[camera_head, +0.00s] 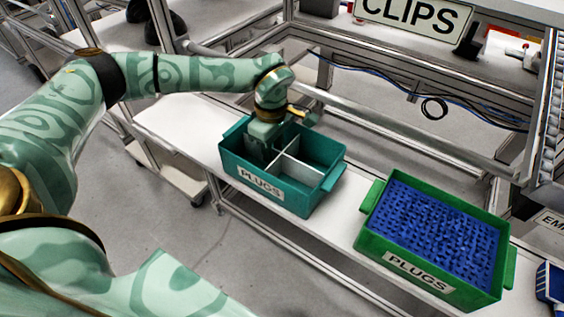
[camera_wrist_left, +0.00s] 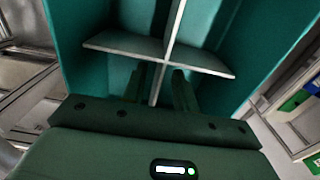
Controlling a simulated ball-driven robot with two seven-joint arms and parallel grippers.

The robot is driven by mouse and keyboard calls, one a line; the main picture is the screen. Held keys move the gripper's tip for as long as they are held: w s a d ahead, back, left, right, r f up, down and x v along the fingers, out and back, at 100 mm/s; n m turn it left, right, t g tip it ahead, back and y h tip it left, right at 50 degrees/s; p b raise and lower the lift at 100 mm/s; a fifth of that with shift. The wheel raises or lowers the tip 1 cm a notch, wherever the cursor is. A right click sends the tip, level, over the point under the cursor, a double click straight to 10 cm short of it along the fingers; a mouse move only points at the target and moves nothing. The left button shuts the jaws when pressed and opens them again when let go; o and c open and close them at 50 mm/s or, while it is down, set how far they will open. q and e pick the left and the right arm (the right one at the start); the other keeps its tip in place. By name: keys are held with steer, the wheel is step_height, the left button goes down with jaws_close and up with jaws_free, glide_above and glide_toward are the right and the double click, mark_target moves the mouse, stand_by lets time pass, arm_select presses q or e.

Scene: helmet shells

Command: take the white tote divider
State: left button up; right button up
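The white tote divider (camera_head: 290,159), a cross of thin panels, stands in the teal tote (camera_head: 325,172) labelled PLUGS, splitting it into compartments. In the left wrist view the divider (camera_wrist_left: 208,63) shows as a cross inside the teal walls. My left gripper (camera_head: 262,148) reaches down into the tote at the divider; its fingertips are hidden in the head view. In the left wrist view its two fingers (camera_wrist_left: 159,84) are apart, with one divider panel between them and a gap visible on both sides. My right gripper is not in view.
A green tote (camera_head: 373,243) full of blue plugs stands to the right on the same white shelf (camera_head: 195,118). Metal rails and a CLIPS sign (camera_head: 412,14) are behind. A blue bin (camera_head: 548,283) is at the right edge. Shelf space left of the teal tote is clear.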

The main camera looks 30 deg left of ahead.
arm_select(q)
steer(key=shift+f, duration=0.55)
jaws_close()
steer(key=shift+r, duration=0.1)
